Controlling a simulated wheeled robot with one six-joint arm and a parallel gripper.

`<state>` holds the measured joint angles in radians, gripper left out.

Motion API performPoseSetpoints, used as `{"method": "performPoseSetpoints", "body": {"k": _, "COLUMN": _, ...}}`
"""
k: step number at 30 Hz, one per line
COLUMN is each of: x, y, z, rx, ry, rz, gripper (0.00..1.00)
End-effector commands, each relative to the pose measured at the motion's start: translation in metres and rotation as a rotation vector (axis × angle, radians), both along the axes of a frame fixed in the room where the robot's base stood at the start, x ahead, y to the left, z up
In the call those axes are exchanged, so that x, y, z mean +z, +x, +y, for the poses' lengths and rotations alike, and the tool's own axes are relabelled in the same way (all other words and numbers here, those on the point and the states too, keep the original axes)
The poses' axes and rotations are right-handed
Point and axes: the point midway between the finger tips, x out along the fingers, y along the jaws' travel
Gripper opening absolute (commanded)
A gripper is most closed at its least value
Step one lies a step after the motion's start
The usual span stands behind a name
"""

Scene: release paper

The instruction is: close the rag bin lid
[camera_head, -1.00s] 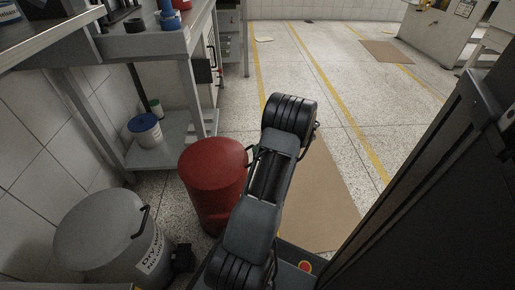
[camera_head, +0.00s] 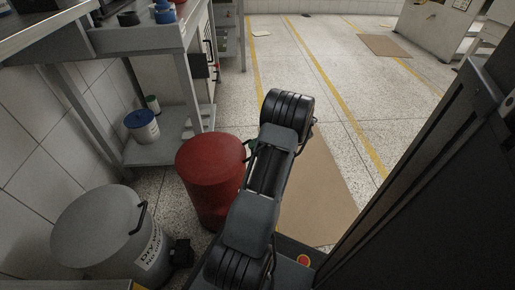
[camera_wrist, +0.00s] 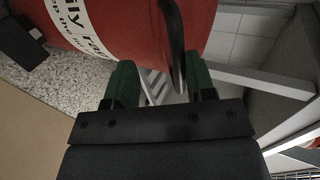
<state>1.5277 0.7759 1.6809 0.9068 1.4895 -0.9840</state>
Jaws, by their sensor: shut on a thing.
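The red rag bin (camera_head: 205,195) stands left of my arm in the head view, with its red lid (camera_head: 210,155) over the top. I cannot tell whether the lid sits fully down on the rim. In the wrist view the bin's red wall (camera_wrist: 120,30) fills the top, with a white label (camera_wrist: 85,22) reading partly "ily rag". In the head view my gripper is mostly hidden behind my arm, at the bin's right side.
A grey lidded bin (camera_head: 98,235) labelled "Dry" stands at the lower left. A steel bench with a lower shelf (camera_head: 165,148) holding a white tub (camera_head: 142,127) is behind. A dark cabinet (camera_head: 430,170) bounds the right. Open speckled floor (camera_head: 290,60) lies beyond.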

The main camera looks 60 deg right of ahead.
Motion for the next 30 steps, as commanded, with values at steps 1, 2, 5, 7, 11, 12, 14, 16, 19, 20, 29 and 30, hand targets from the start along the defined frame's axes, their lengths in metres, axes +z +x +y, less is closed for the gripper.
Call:
{"method": "performPoseSetpoints", "body": {"k": 1, "x": 0.0, "y": -0.005, "z": -0.003, "rx": -0.004, "ry": -0.002, "rz": 0.007, "gripper": 0.38}}
{"method": "performPoseSetpoints", "body": {"k": 2, "x": 0.002, "y": -0.008, "z": -0.005, "rx": -0.006, "ry": -0.003, "rz": 0.006, "gripper": 0.38}}
{"method": "performPoseSetpoints", "body": {"k": 5, "x": 0.012, "y": -0.021, "z": -0.012, "rx": -0.009, "ry": -0.005, "rz": 0.006, "gripper": 0.38}}
{"method": "performPoseSetpoints", "body": {"k": 7, "x": 0.019, "y": -0.032, "z": -0.019, "rx": -0.011, "ry": -0.006, "rz": 0.005, "gripper": 0.38}}
{"method": "performPoseSetpoints", "body": {"k": 11, "x": 0.033, "y": -0.052, "z": -0.031, "rx": -0.008, "ry": -0.005, "rz": 0.003, "gripper": 0.38}}
{"method": "performPoseSetpoints", "body": {"k": 12, "x": 0.036, "y": -0.058, "z": -0.035, "rx": -0.007, "ry": -0.005, "rz": 0.002, "gripper": 0.38}}
{"method": "performPoseSetpoints", "body": {"k": 14, "x": 0.042, "y": -0.067, "z": -0.039, "rx": -0.004, "ry": -0.004, "rz": 0.002, "gripper": 0.38}}
{"method": "performPoseSetpoints", "body": {"k": 16, "x": 0.047, "y": -0.076, "z": -0.045, "rx": -0.004, "ry": -0.005, "rz": 0.0, "gripper": 0.38}}
{"method": "performPoseSetpoints", "body": {"k": 19, "x": 0.054, "y": -0.087, "z": -0.052, "rx": -0.003, "ry": -0.005, "rz": 0.001, "gripper": 0.38}}
{"method": "performPoseSetpoints", "body": {"k": 20, "x": 0.055, "y": -0.09, "z": -0.053, "rx": -0.003, "ry": -0.004, "rz": 0.0, "gripper": 0.38}}
{"method": "performPoseSetpoints", "body": {"k": 29, "x": 0.062, "y": -0.105, "z": -0.062, "rx": -0.003, "ry": -0.004, "rz": -0.001, "gripper": 0.38}}
{"method": "performPoseSetpoints", "body": {"k": 30, "x": 0.063, "y": -0.106, "z": -0.062, "rx": -0.003, "ry": -0.004, "rz": -0.001, "gripper": 0.38}}
